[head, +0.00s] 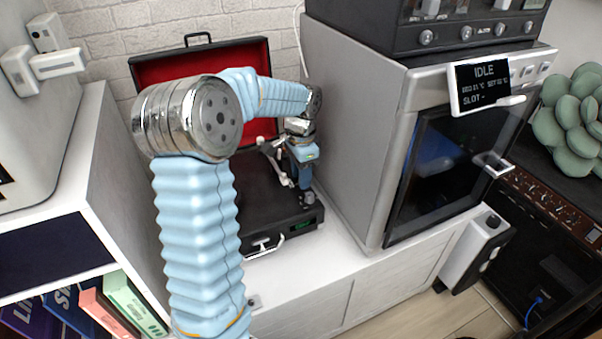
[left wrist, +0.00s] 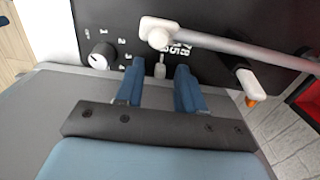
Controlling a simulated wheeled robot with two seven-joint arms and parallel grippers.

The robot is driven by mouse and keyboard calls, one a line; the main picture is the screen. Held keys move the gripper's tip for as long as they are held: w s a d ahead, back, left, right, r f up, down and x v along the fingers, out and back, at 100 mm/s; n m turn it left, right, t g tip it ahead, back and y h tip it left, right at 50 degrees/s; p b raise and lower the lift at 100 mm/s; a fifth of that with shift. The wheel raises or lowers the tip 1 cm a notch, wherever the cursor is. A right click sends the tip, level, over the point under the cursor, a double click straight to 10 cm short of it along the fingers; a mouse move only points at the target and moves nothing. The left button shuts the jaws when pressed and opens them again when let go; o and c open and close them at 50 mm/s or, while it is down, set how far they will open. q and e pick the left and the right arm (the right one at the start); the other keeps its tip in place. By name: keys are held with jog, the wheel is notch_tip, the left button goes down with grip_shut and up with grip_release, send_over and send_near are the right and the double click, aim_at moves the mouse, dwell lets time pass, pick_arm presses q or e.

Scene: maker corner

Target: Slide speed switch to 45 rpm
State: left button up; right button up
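The record player is a black suitcase unit (head: 262,228) with an open red-lined lid (head: 165,70), in the middle of the head view. My left gripper (head: 305,192) points down over the right side of its deck. In the left wrist view, my left gripper (left wrist: 160,75) has its two blue fingers apart. The small pale speed switch (left wrist: 160,68) stands between the fingertips; I cannot tell if either finger touches it. White speed numbers are printed beside it, partly hidden by the tonearm (left wrist: 235,48). The switch's exact position is unclear. My right gripper is not in view.
A white-marked knob (left wrist: 100,57) sits left of the fingers. A pale lever with an orange tip (left wrist: 248,85) is at the right. In the head view, a grey oven (head: 350,130) stands close right of the player, and a white shelf (head: 110,170) stands left.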

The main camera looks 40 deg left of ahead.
pick_arm(q)
grip_shut()
dwell(1.3)
